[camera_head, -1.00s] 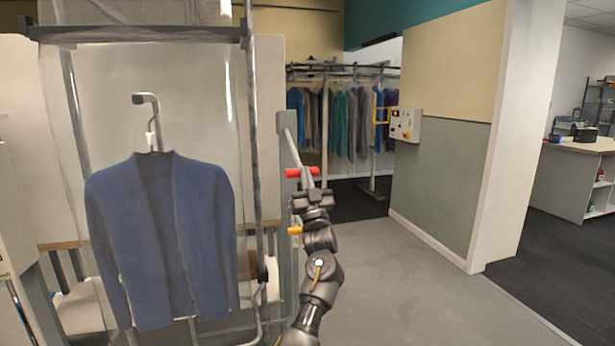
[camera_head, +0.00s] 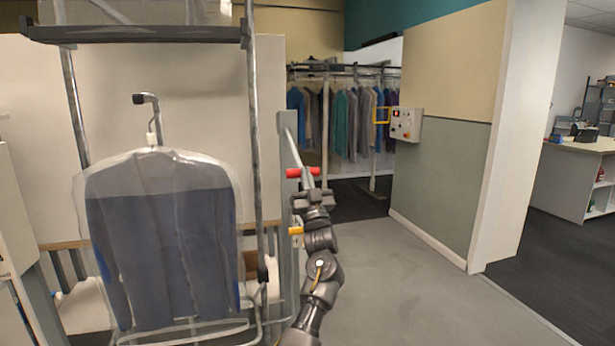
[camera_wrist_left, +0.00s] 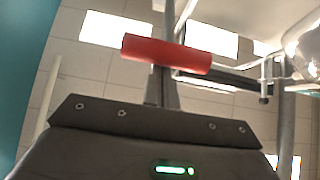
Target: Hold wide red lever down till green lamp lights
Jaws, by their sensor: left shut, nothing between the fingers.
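The wide red lever (camera_head: 303,172) is a red bar on a grey arm, just right of the frame in the head view. It also shows as a red cylinder in the left wrist view (camera_wrist_left: 166,54). My left gripper (camera_head: 311,186) is shut and empty, right at the lever. Its fingers meet the bar's middle in the wrist view, but whether they press on it I cannot tell. A blue cardigan (camera_head: 160,250) hangs on a hook under clear film (camera_head: 160,165). No lit green lamp is clear in the head view. My right gripper is out of view.
A wall control box (camera_head: 406,124) with small coloured buttons and a yellow handle (camera_head: 382,115) is at the back. A rail of clothes (camera_head: 345,120) stands behind. Metal frame posts (camera_head: 256,150) stand left of my arm. The grey floor (camera_head: 400,290) to the right is clear.

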